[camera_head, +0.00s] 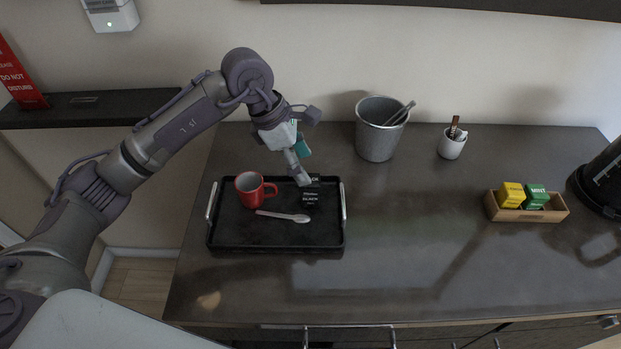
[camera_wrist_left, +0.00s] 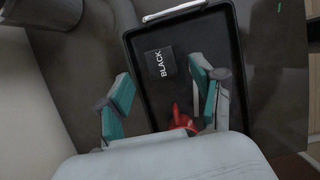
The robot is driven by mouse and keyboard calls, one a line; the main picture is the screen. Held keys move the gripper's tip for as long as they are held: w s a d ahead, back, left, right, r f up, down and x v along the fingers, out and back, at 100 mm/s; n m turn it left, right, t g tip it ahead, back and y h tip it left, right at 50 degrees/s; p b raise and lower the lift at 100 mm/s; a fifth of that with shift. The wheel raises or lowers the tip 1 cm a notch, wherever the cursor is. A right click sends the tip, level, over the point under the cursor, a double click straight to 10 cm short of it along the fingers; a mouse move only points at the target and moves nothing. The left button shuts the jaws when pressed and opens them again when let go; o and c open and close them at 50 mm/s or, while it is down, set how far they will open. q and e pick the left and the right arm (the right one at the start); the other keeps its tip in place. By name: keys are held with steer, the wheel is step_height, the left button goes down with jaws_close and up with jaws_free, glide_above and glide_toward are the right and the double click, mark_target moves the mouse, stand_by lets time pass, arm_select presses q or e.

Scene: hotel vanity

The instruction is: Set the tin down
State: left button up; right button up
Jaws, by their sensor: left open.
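The tin (camera_head: 311,200) is a small black box with white lettering. It sits at the right end of the black tray (camera_head: 230,238), partly behind my left gripper in the head view. My left gripper (camera_head: 303,180) is above the tin, pointing down, with teal finger pads. In the left wrist view the tin (camera_wrist_left: 161,62), with "BLACK" on its top, lies beyond the tips of the two spread fingers (camera_wrist_left: 163,86). The gripper is open, and I see no finger closed on the tin. My right gripper is not in view.
A red mug (camera_head: 249,190) and a pale spoon (camera_head: 283,216) share the tray. A metal bucket (camera_head: 376,135), a small white cup (camera_head: 451,147) and a wooden box (camera_head: 527,214) of yellow and green packets stand right. The counter (camera_head: 420,240) between is clear.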

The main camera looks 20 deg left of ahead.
arm_select(q)
steer(key=b+v, duration=0.1)
steer(key=v, duration=0.5)
steer(key=shift+a+r, duration=0.1)
steer(key=shift+r, duration=0.05)
